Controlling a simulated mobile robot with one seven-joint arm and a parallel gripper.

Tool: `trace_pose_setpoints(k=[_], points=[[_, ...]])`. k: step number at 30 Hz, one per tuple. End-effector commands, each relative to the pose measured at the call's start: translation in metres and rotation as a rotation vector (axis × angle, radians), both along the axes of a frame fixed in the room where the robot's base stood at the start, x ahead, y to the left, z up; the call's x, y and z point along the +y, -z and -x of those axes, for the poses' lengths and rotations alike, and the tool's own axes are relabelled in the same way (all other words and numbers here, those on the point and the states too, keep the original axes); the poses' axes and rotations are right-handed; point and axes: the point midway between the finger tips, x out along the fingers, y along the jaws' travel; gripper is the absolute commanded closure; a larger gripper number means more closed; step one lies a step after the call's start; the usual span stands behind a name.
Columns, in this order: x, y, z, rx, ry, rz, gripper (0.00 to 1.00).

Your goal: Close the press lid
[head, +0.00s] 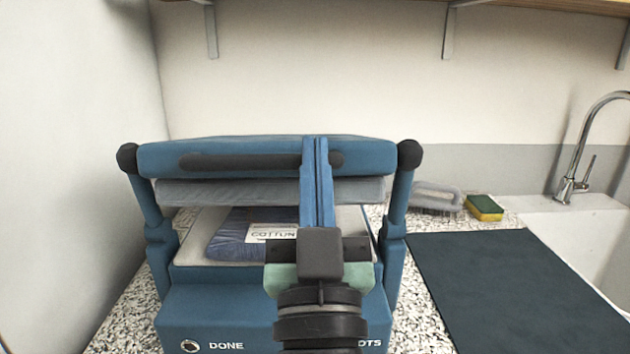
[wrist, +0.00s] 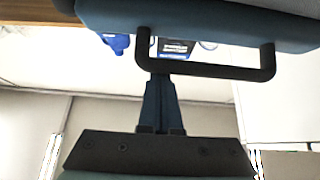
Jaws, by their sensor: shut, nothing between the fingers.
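The blue press (head: 230,306) stands on the speckled counter. Its lid (head: 240,149) is hinged on two side arms and hangs over the base with a gap at the front. A dark handle bar (head: 230,161) runs along the lid's front; it also shows in the wrist view (wrist: 215,71). A folded blue cloth (head: 232,247) with a white label lies on the pale bed. My gripper (head: 315,142) is shut and empty, its fingers upright across the front of the handle. In the wrist view my gripper (wrist: 159,82) reaches up to the bar; I cannot tell whether they touch.
A dark mat (head: 510,290) lies right of the press, beside a white sink (head: 590,235) with a chrome tap (head: 580,155). A brush (head: 435,197) and a yellow-green sponge (head: 484,208) sit behind the mat. A wall (head: 80,160) stands close on the left.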

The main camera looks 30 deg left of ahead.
Motion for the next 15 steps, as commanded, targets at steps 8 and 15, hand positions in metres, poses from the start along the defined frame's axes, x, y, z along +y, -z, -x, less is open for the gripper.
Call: trace_pose_setpoints(k=[8,15], points=[[-0.005,0.05,0.007,-0.079,0.0,-0.049,1.0],[-0.007,0.081,0.01,-0.143,0.001,-0.088,1.0]])
